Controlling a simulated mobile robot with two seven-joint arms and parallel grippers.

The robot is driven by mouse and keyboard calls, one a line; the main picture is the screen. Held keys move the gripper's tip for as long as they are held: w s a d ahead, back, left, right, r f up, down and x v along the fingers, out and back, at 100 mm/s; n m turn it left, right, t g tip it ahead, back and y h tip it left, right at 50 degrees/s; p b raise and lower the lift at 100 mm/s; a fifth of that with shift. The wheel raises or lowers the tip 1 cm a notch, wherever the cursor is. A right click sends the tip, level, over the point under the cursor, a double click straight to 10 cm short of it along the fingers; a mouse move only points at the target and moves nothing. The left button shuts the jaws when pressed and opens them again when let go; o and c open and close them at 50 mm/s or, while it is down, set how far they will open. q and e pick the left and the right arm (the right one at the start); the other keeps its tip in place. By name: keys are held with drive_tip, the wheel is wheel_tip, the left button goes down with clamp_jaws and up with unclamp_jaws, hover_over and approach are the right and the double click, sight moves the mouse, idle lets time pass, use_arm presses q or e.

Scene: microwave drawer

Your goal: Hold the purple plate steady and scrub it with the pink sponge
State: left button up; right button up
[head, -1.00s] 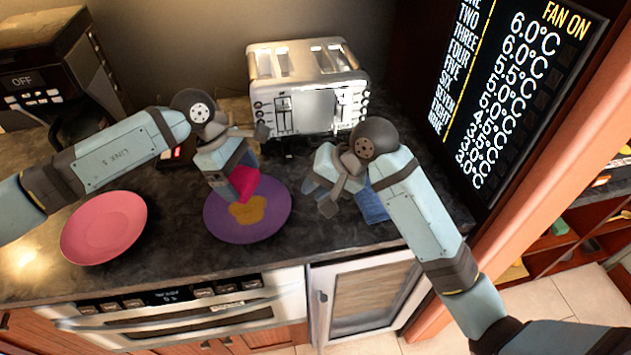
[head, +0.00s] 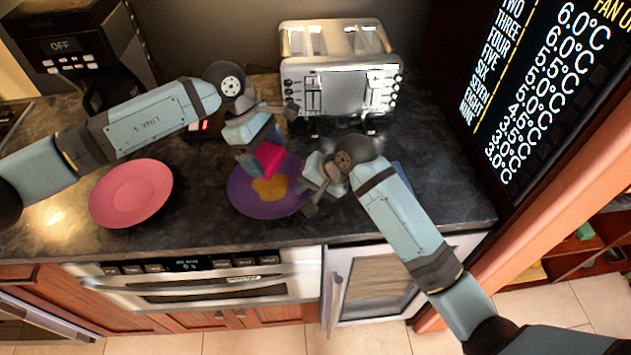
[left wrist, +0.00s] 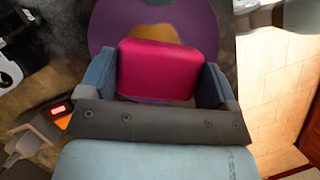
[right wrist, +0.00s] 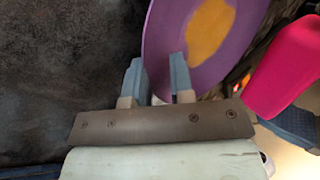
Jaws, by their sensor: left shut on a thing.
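The purple plate (head: 243,203) lies on the dark counter with an orange-brown stain (head: 270,188) in its middle. My left gripper (head: 258,155) is shut on the pink sponge (head: 269,158), above the plate's far part. In the left wrist view the sponge (left wrist: 160,70) sits between both fingers and covers part of the stain; I cannot tell whether it touches the plate. My right gripper (head: 312,192) is at the plate's right rim. In the right wrist view its fingers (right wrist: 158,75) are apart, with the plate's rim (right wrist: 155,45) running behind and between them.
A pink plate (head: 131,193) lies on the counter to the left. A silver toaster (head: 340,85) stands behind, and a coffee machine (head: 65,50) at the back left. A blue thing (head: 402,178) is partly hidden behind my right arm. The counter between the plates is clear.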

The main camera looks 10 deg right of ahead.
clamp_jaws()
drive_tip(key=shift+o, duration=1.8)
unclamp_jaws()
drive_tip(key=shift+f, duration=0.1)
clamp_jaws()
